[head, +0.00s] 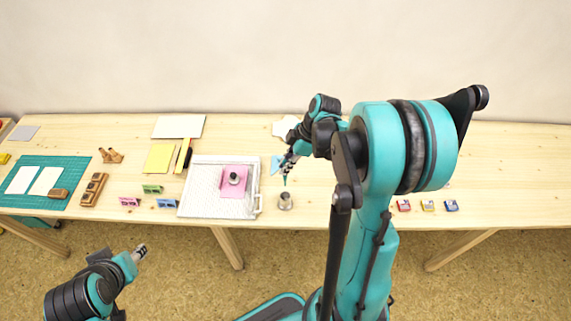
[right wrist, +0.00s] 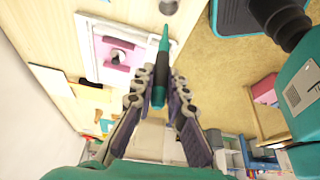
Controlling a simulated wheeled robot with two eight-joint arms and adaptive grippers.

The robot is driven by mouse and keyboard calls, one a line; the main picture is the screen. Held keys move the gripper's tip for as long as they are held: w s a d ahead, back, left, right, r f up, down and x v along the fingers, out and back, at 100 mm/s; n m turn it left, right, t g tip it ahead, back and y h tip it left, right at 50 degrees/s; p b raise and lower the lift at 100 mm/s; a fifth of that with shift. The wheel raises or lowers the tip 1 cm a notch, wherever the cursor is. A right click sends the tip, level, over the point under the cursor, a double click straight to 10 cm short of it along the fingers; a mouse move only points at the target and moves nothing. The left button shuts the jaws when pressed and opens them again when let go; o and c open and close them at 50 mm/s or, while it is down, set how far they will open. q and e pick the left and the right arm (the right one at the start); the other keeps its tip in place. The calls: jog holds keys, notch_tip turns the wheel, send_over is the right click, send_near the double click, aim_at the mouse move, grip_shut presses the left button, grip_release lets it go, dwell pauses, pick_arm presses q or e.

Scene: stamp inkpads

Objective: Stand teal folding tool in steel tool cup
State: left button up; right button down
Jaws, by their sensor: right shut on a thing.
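The teal folding tool (right wrist: 163,58) is between the fingertips of my right gripper (right wrist: 161,88) in the right wrist view; it has a teal pointed end and a dark middle. In the head view my right gripper (head: 289,161) is above the table with the tool's teal end (head: 285,181) pointing down. The steel tool cup (head: 286,201) stands near the table's front edge, just below the tool in the picture. The cup (right wrist: 168,6) also shows at the top edge of the right wrist view, beyond the tool's tip. My left gripper (head: 140,252) is in front of the table, away from everything; its jaws are too small to read.
A white tray (head: 200,180) with a pink sheet (head: 226,189) and a dark round stamp (head: 234,178) lies left of the cup. Small inkpads (head: 428,206) sit further right. Yellow sheets (head: 159,158) and a green cutting mat (head: 80,172) lie left. The table's front edge is close to the cup.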

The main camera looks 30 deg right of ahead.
jog(key=shift+d, duration=0.1)
notch_tip(320, 180, down, 11)
jog(key=b, duration=0.9)
dwell(0.4)
jog(key=c, duration=1.5)
grip_release()
jog(key=shift+o, duration=0.2)
jog(key=shift+r, duration=0.1)
jog(key=v, duration=1.2)
